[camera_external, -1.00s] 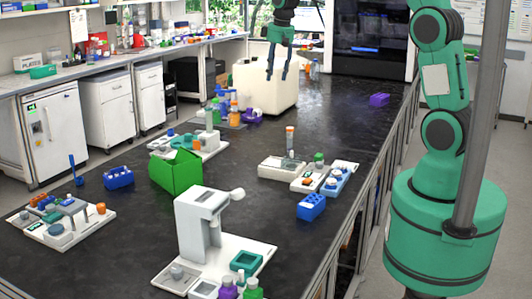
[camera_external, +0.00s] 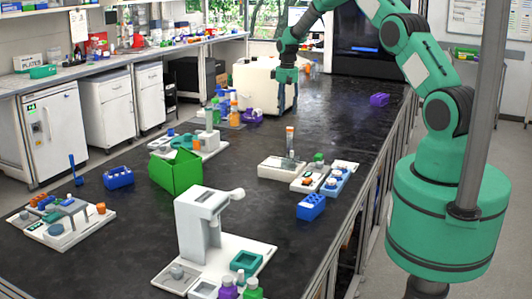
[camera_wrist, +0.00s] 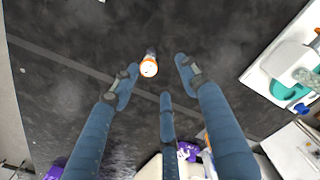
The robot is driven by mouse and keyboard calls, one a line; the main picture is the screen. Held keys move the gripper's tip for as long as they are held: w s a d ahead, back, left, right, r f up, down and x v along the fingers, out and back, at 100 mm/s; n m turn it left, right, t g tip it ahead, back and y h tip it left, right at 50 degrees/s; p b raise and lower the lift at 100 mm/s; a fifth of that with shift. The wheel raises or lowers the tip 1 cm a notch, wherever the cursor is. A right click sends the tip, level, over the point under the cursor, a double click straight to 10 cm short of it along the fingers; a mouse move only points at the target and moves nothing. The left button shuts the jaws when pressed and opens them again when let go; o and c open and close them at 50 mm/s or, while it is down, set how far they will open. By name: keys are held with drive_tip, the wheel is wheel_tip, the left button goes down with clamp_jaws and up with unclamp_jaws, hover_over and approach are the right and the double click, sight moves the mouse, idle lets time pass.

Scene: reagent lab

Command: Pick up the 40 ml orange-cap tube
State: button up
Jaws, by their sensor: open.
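The orange-cap tube (camera_external: 290,142) stands upright on the dark bench, just behind a white low device in the external view. In the wrist view the tube (camera_wrist: 149,66) shows from above as a white top with an orange ring, its body mostly hidden below the cap. My gripper (camera_external: 288,108) points down over the bench, behind the tube and in front of the white box. In the wrist view my gripper (camera_wrist: 158,80) has its fingers spread, empty, with the tube in view beyond the gap between the fingertips. I cannot see any volume marking.
A white box (camera_external: 258,88) stands close beside my gripper. A white low device (camera_external: 276,171) and a blue rack (camera_external: 311,207) are nearer the camera. A white tray (camera_wrist: 262,85) with teal parts is at the wrist view's right. The bench around the tube's far side looks clear.

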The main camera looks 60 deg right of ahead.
hover_over(290, 144)
drive_tip(key=d, duration=0.1)
drive_tip(key=f, duration=0.4)
drive_tip(key=shift+w+d+f+p, duration=0.15)
drive_tip(key=shift+w+f+p, duration=0.1)
drive_tip(key=shift+f+p, duration=0.05)
drive_tip(key=shift+f, duration=0.1)
drive_tip(key=shift+f, duration=4.2)
drive_tip(key=shift+f, duration=0.15)
drive_tip(key=shift+f, duration=2.5)
drive_tip(key=shift+c, duration=0.3)
drive_tip(key=c, duration=0.8)
